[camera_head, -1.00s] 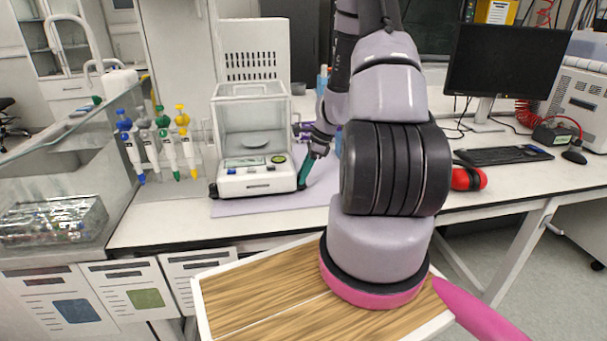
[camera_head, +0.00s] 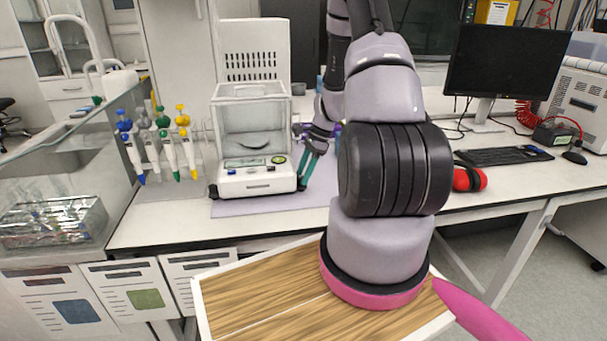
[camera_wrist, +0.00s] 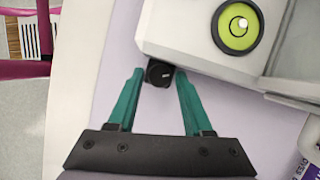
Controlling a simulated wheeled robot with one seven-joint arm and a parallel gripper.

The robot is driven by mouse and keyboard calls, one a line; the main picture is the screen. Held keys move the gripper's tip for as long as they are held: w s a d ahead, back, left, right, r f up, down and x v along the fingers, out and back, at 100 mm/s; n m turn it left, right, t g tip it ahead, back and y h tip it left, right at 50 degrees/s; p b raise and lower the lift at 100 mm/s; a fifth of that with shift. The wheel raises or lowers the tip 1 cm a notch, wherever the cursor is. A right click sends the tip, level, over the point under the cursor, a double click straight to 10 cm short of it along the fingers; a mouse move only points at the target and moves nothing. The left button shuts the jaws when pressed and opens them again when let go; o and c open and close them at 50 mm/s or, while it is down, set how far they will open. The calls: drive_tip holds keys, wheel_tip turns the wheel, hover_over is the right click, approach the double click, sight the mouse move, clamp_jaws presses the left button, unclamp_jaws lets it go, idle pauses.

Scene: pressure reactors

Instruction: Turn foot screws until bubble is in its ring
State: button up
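The white balance (camera_head: 258,182) with a clear draft shield stands on the bench. Its green bubble level (camera_head: 279,160) is at the front right; in the wrist view the level (camera_wrist: 230,40) shows a pale bubble at about the small ring, slightly up and right of the vial's middle. A black foot screw (camera_wrist: 159,72) sticks out at the balance's corner, and another foot screw (camera_head: 213,191) is at the front left. My gripper (camera_wrist: 158,82) is open, its teal fingertips on either side of the near foot screw, with a visible gap on the left and a narrower one on the right.
A pipette rack (camera_head: 165,160) stands left of the balance. A purple mat (camera_head: 250,207) lies under the balance. A monitor (camera_head: 507,62), keyboard (camera_head: 503,156) and red ear defenders (camera_head: 468,179) are to the right. A bottle (camera_wrist: 308,158) shows at the wrist view's right edge.

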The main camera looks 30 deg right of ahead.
drive_tip(key=v, duration=1)
drive_tip(key=shift+r, duration=0.35)
drive_tip(key=shift+o, duration=0.3)
drive_tip(key=shift+d, duration=0.1)
